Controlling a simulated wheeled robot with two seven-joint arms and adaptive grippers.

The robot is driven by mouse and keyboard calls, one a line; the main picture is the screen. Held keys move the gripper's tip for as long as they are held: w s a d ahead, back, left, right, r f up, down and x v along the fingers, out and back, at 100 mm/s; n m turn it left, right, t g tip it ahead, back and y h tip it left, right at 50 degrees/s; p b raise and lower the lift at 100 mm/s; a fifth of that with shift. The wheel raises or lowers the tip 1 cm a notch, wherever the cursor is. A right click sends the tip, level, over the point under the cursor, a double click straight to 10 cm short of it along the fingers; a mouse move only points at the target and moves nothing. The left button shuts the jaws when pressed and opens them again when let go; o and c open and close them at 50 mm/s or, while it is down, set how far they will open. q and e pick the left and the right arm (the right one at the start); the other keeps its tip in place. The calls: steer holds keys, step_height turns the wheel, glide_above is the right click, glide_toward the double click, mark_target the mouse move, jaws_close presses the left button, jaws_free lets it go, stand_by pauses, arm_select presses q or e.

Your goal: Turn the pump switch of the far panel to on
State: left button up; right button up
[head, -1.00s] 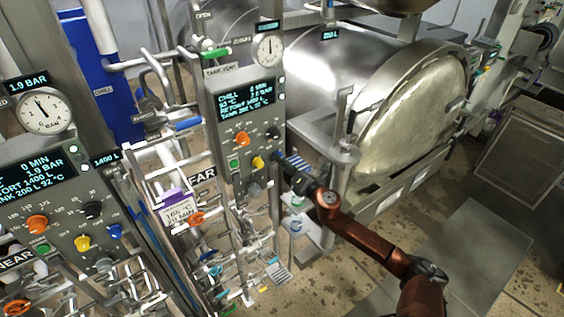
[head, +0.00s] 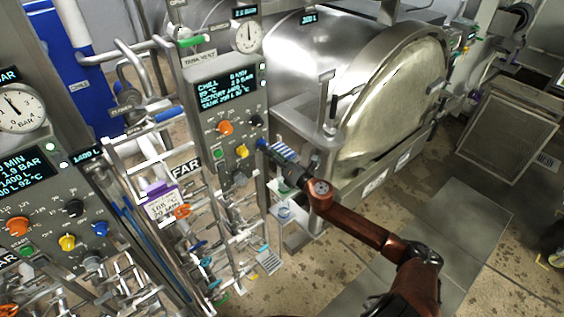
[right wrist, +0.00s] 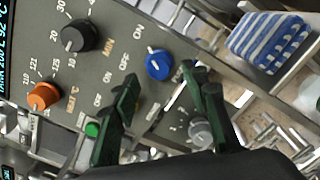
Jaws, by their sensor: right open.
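The far panel (head: 213,105) is a grey upright box with a lit display in the head view. It carries an orange knob (head: 225,128), a black knob (head: 257,117), a yellow knob (head: 242,151) and a blue knob (head: 262,144). My right gripper (head: 270,157) is at its lower right. In the right wrist view my right gripper (right wrist: 160,84) is open with dark green fingers, and the blue knob (right wrist: 158,64) shows between and beyond the tips. ON and OFF are printed by it. The yellow knob is hidden there. I cannot read which knob is the pump switch. My left gripper is out of view.
A blue-striped cloth (right wrist: 270,42) lies close right of the panel. A grey knob (right wrist: 200,130) sits low on the panel. The steel autoclave (head: 395,95) stands behind right. Pipes and valves crowd below the panel. The near panel (head: 50,190) is at left.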

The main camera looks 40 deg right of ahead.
steer(key=s, duration=0.9)
steer(key=shift+d, duration=0.4)
stand_by(0.9)
